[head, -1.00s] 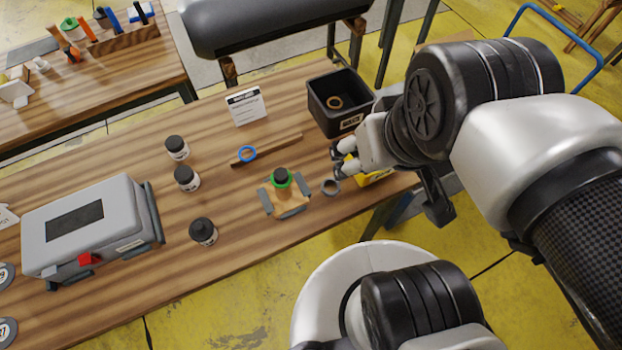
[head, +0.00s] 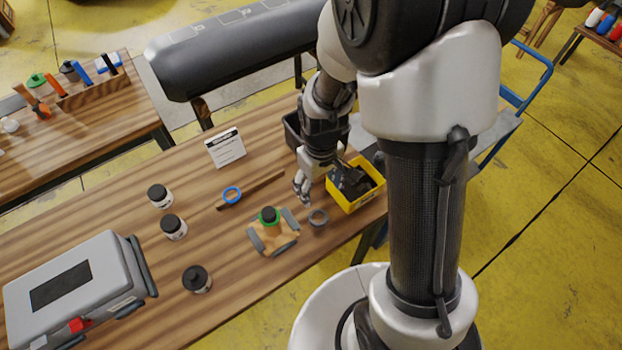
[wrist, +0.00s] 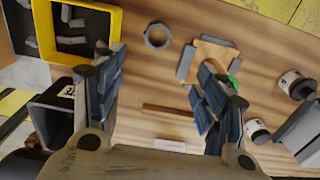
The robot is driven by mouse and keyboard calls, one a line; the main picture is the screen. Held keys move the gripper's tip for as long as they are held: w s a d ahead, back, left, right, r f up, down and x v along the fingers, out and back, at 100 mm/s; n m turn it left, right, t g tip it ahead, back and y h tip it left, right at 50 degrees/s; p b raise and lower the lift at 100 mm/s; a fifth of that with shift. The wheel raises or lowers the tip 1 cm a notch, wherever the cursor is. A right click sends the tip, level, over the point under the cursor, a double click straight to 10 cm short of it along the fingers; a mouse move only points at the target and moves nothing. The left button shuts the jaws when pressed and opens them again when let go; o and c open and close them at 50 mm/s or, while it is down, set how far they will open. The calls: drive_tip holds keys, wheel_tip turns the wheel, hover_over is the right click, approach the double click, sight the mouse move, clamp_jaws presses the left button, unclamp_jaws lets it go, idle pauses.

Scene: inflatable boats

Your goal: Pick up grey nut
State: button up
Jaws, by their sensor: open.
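The grey nut (head: 318,217) is a small ring lying flat on the wooden table, between the yellow bin and the small wooden fixture. In the wrist view the nut (wrist: 157,36) lies beyond the fingertips, between the two fingers and nearer the left one. My gripper (head: 304,188) is above the table, just behind the nut in the head view. In the wrist view my gripper (wrist: 160,80) has its fingers wide apart with nothing between them.
A yellow bin (head: 343,205) with dark pieces stands right of the nut. A wooden fixture (head: 259,246) with grey blocks and a green ring (head: 269,214) is on its left. A black bin (head: 292,130) is behind.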

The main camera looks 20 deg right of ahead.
drive_tip(key=b, duration=0.4)
hover_over(318, 219)
drive_tip(key=f, duration=1.2)
drive_tip(key=shift+s+a, duration=0.1)
drive_tip(key=shift+s, duration=0.15)
drive_tip(key=shift+w+f+b, duration=0.15)
drive_tip(key=shift+f+b, duration=0.3)
drive_tip(key=shift+f, duration=0.9)
drive_tip(key=shift+w+f+b, duration=0.1)
drive_tip(key=shift+f+b, duration=0.35)
drive_tip(key=shift+f, duration=0.9)
drive_tip(key=c, duration=0.9)
drive_tip(key=shift+o, duration=0.2)
drive_tip(key=shift+r, duration=0.2)
